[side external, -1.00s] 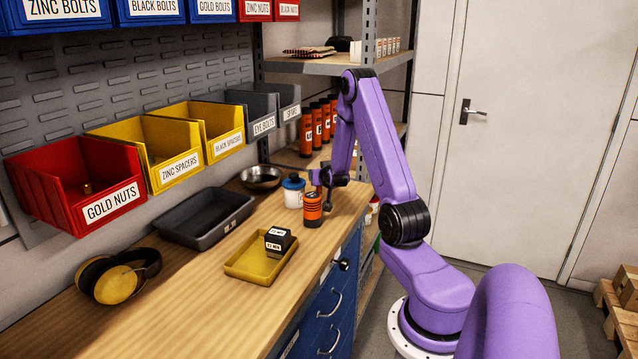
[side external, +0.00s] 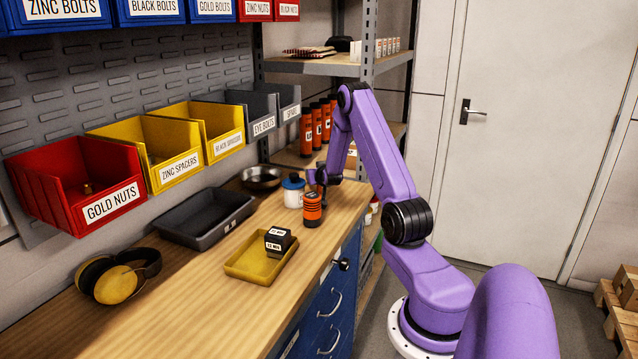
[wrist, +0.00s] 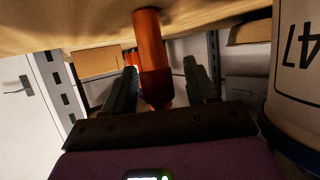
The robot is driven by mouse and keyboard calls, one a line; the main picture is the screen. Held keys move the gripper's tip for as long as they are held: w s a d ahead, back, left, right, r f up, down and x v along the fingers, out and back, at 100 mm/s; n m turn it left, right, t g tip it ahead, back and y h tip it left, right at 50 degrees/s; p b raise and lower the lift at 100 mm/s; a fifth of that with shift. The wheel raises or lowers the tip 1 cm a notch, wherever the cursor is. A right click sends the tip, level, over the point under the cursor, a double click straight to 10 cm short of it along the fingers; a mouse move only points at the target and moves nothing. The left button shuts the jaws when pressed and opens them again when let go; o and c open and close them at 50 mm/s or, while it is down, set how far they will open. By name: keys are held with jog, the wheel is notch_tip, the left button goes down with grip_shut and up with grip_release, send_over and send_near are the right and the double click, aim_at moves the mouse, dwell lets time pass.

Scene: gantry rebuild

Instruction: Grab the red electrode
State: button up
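In the wrist view, which appears upside down, a reddish-orange rod (wrist: 149,45) with a darker red end stands against the wooden bench top; I take it for the red electrode. My gripper (wrist: 160,70) is open, with one dark finger on each side of the rod. A gap shows at the right finger; I cannot tell if the left one touches. In the side view my gripper (side external: 318,181) is low over the bench, behind an orange-and-black canister (side external: 312,212), and the rod cannot be made out there.
A white jar with a blue lid (side external: 293,194) stands close beside my gripper; it fills the wrist view's right edge (wrist: 298,75). A yellow tray (side external: 240,268) holds dark boxes (side external: 279,241). Orange canisters (side external: 316,125) stand behind.

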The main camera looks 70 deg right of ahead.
grip_shut()
jog(key=shift+r, duration=0.1)
